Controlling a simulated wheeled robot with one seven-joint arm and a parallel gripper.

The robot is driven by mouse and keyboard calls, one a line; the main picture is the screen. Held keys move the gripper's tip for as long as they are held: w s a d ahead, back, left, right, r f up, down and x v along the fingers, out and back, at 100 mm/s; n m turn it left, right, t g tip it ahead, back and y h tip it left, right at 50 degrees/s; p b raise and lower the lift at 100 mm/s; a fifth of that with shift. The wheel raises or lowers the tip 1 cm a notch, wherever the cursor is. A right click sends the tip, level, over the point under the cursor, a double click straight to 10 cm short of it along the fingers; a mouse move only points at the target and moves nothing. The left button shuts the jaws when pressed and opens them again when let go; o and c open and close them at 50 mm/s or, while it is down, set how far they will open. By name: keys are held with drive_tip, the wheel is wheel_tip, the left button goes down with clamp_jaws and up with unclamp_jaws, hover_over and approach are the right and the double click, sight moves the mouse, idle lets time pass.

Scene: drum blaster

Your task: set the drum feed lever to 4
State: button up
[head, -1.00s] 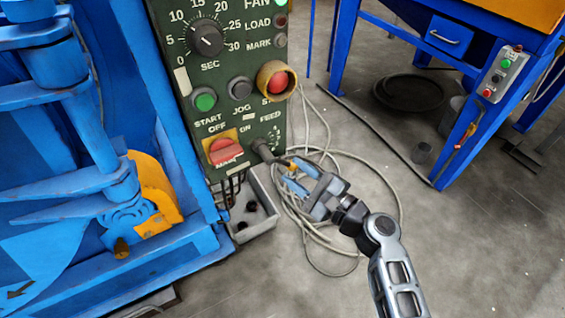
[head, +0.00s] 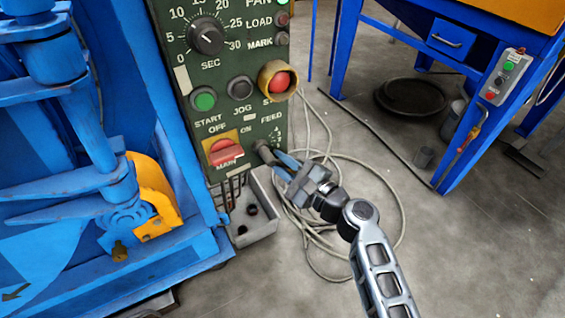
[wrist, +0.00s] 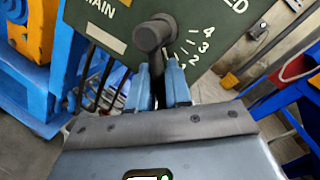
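The drum feed lever (head: 264,152) is a dark rod with a thick round hub at the lower right of the green control panel. Its hub (wrist: 150,36) shows in the wrist view, left of a white scale (wrist: 203,45) running from low numbers at the bottom to 4 at the top. The lever points down and toward me, below the high numbers. The blue fingers of my gripper (head: 285,167) lie either side of its outer end. In the wrist view my gripper (wrist: 160,85) has a narrow gap with the dark rod between the fingers; the rod's tip is hidden.
The green panel (head: 200,125) also carries a red main switch (head: 224,152), a timer dial (head: 206,37) and push buttons. A grey open box (head: 253,228) and a coiled cable (head: 340,160) lie below. The blue machine (head: 100,270) stands at left, a blue table frame at right.

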clamp_jaws()
drive_tip(key=shift+d+n, duration=0.1)
drive_tip(key=shift+n, duration=0.2)
drive_tip(key=n, duration=0.1)
drive_tip(key=r+n+h+p, duration=0.1)
drive_tip(key=n+p, duration=0.1)
drive_tip(key=n, duration=0.1)
drive_tip(key=shift+w+d+r, duration=0.3)
drive_tip(key=shift+d+r, duration=0.1)
wheel_tip(320, 180, up, 2)
drive_tip(key=n+h+p, duration=0.1)
drive_tip(key=n, duration=0.1)
drive_tip(key=n+h+p, duration=0.1)
drive_tip(key=n, duration=0.1)
drive_tip(key=shift+d+n+g+p, duration=0.1)
drive_tip(key=shift+n+g+p, duration=0.2)
drive_tip(key=n+p, duration=0.1)
drive_tip(key=r+n+h+p, duration=0.1)
drive_tip(key=shift+s+a+r+n, duration=0.1)
drive_tip(key=shift+a+r+n, duration=0.1)
drive_tip(key=shift+n, duration=0.2)
drive_tip(key=shift+s+a+r+n+t+h, duration=0.15)
drive_tip(key=shift+n+t+h, duration=0.25)
drive_tip(key=shift+n, duration=0.2)
drive_tip(key=shift+p, duration=0.3)
